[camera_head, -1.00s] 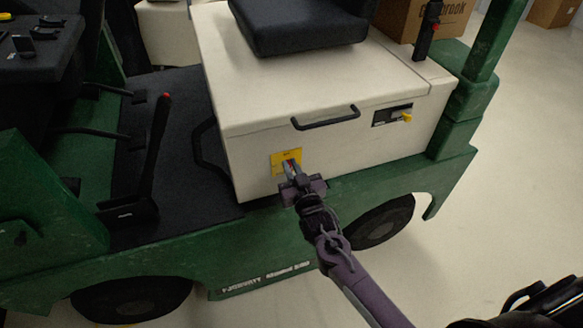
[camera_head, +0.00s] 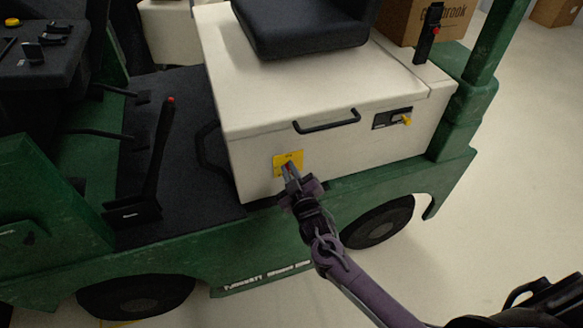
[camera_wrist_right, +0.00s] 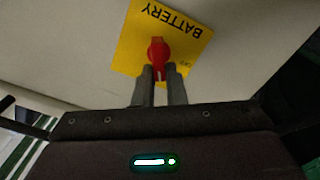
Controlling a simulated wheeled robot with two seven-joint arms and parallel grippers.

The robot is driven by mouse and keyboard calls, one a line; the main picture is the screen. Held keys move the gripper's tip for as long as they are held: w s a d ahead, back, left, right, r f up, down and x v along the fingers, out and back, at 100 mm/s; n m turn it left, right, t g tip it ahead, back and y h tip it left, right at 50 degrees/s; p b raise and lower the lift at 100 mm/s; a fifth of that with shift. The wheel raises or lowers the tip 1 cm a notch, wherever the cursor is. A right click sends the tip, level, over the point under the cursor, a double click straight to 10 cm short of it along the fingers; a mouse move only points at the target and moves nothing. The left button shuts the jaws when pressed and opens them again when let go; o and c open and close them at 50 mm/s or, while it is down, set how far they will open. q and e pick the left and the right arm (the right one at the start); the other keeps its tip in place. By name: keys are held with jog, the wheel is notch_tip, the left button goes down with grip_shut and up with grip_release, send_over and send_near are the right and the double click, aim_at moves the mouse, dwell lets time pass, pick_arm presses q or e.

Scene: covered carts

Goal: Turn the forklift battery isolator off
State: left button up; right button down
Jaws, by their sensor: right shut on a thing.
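The battery isolator is a red rotary knob (camera_wrist_right: 158,54) on a yellow plate (camera_wrist_right: 135,62) marked "BATTERY", seen upside down in the right wrist view. In the head view the yellow plate (camera_head: 283,158) is on the side of the forklift's cream battery box (camera_head: 262,138). My right gripper (camera_wrist_right: 160,76) is shut on the lower end of the red knob, with one finger on each side. In the head view my right gripper (camera_head: 290,171) covers most of the knob. My left gripper is not in view.
A black handle (camera_head: 327,122) and a panel with a yellow plug (camera_head: 406,120) sit right of the plate. The green chassis (camera_head: 300,232) runs below the box. A black lever with a red tip (camera_head: 160,150) stands to the left. Open floor lies at right.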

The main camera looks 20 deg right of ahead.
jog(key=n+p, duration=0.1)
jog(key=n, duration=0.3)
jog(key=f+n, duration=0.1)
jog(key=n, duration=0.3)
jog(key=a+n+p, duration=0.1)
jog(key=n, duration=0.3)
jog(key=shift+f+p, duration=0.25)
jog(key=shift+p, duration=0.1)
jog(key=shift+f, duration=0.1)
jog(key=c, duration=1.5)
grip_release()
jog(key=s, duration=0.8)
jog(key=shift+d, duration=0.15)
jog(key=shift+w, duration=0.1)
